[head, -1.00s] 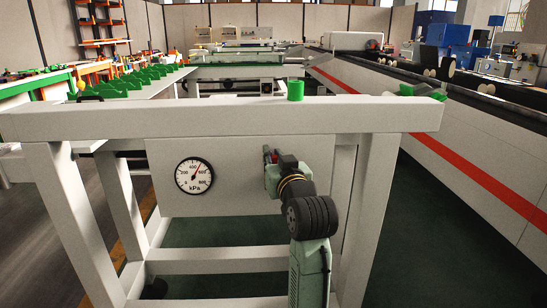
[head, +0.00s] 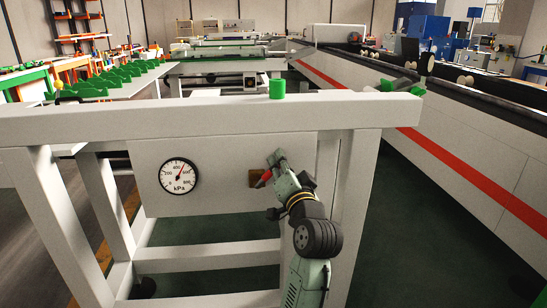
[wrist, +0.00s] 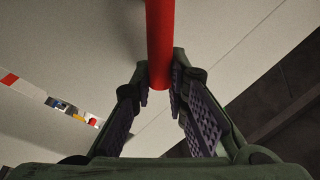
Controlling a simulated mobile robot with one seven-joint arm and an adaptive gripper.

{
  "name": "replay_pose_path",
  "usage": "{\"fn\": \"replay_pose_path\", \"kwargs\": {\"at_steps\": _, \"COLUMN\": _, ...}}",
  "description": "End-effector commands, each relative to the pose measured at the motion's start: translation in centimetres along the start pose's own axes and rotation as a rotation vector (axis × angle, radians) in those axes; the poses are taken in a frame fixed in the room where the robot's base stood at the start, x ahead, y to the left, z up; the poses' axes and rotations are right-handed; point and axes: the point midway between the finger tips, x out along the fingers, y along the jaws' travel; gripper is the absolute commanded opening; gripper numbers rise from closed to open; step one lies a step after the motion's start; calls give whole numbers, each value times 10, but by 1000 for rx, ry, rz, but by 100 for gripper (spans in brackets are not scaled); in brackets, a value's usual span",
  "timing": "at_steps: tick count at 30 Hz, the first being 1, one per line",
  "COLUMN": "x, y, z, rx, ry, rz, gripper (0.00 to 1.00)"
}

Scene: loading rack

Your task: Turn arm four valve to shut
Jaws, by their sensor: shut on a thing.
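A red valve handle (wrist: 160,40) runs between the two fingers of my gripper (wrist: 160,88) in the wrist view, and the gripper is shut on it. In the head view the handle (head: 264,179) shows as a small slanted red piece in front of a brown square valve block (head: 254,176). My gripper (head: 270,172) is tilted and hides part of the handle and block. The block sits on the white panel (head: 225,195). I cannot read any arm number or open and shut marks.
A round kPa gauge (head: 179,176) is on the panel left of the valve. A rack leg (head: 360,200) stands close right of my arm. Dark green floor (head: 430,220) is clear further right.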

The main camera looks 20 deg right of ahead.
Motion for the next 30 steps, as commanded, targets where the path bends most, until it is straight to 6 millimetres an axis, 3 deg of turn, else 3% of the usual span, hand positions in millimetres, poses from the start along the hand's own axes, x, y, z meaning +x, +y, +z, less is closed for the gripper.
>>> {"fn": "replay_pose_path", "kwargs": {"at_steps": 18, "x": -8, "y": 44, "z": 14, "rx": 545, "ry": 106, "rz": 5, "gripper": 0}}
{"fn": "replay_pose_path", "kwargs": {"at_steps": 30, "x": -11, "y": 57, "z": 23, "rx": 735, "ry": 146, "rz": 3, "gripper": 0}}
